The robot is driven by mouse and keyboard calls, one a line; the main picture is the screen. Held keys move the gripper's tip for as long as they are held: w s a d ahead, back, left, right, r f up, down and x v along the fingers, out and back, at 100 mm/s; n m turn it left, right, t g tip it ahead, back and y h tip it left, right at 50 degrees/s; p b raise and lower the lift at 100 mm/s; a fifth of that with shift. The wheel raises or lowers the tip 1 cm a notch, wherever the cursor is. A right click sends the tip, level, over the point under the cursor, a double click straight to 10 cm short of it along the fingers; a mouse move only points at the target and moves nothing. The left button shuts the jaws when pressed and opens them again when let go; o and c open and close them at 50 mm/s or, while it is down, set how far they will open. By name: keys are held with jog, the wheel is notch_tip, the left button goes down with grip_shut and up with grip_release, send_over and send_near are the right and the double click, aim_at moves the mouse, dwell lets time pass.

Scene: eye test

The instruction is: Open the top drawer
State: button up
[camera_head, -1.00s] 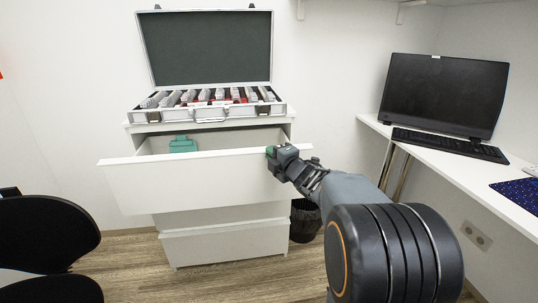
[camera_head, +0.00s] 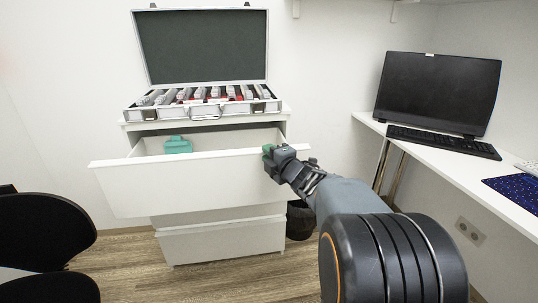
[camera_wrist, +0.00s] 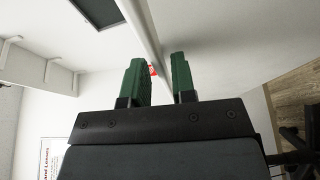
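The top drawer (camera_head: 185,187) of the white cabinet is pulled well out, and its inside shows behind the white front panel. A teal-green object (camera_head: 177,145) lies in the drawer at the back left. My gripper (camera_head: 269,153) is at the panel's top edge, near its right end. The exact contact is partly hidden by the fingers.
An open metal case (camera_head: 204,110) with several packed items stands on the cabinet. A lower drawer (camera_head: 222,241) is shut. A black bin (camera_head: 300,221) is right of the cabinet, a black chair (camera_head: 42,232) at left, and a desk (camera_head: 440,160) with a monitor (camera_head: 437,92) at right.

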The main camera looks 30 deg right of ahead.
jog(key=shift+o, duration=0.8)
jog(key=s+d+p, duration=0.1)
jog(key=s+p, duration=0.2)
jog(key=s, duration=1)
jog(key=shift+s+d, duration=0.25)
jog(key=shift+s, duration=0.1)
